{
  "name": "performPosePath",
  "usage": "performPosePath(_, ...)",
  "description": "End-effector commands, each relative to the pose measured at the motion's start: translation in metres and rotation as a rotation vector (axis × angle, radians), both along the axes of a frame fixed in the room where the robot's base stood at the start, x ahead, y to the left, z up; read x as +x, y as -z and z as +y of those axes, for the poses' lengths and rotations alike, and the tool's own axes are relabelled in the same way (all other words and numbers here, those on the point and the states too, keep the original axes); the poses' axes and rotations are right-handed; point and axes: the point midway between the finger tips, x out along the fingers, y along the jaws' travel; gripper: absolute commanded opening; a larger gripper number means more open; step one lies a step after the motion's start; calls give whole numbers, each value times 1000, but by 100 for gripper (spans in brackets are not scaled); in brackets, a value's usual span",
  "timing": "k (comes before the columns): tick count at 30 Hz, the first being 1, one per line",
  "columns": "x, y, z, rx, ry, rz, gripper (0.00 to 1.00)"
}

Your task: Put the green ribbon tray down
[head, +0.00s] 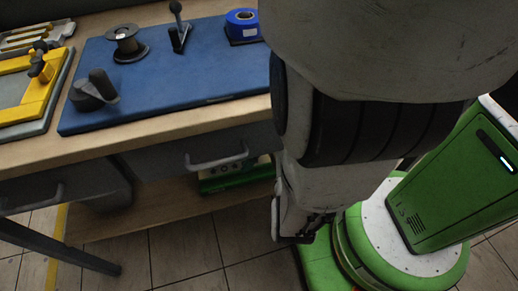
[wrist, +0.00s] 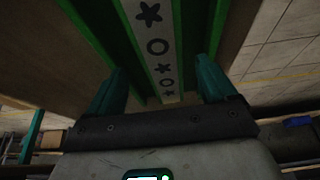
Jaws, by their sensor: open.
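The green ribbon tray (wrist: 124,38) fills the upper middle of the wrist view. It has long green walls, and a pale ribbon (wrist: 158,47) with dark stars and rings lies along it. My gripper (wrist: 160,86) is open, with one teal finger on each side of the tray's near end. I cannot tell whether the fingers touch it. In the head view my arm hides the fingers. A green thing with a pale, dark-marked top (head: 235,178) rests on the lower shelf there, partly behind my arm. I cannot tell for certain that it is the same tray.
A yellow frame (head: 40,98) is at left. The wooden lower shelf (head: 150,222) has bare room left of the green thing.

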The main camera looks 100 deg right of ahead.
Motion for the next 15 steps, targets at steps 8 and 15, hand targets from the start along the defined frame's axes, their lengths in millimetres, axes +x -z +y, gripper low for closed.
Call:
performPosePath(8,-62,1,-5,3,5,-1,85)
performPosePath(15,-96,2,-8,2,2,0,85)
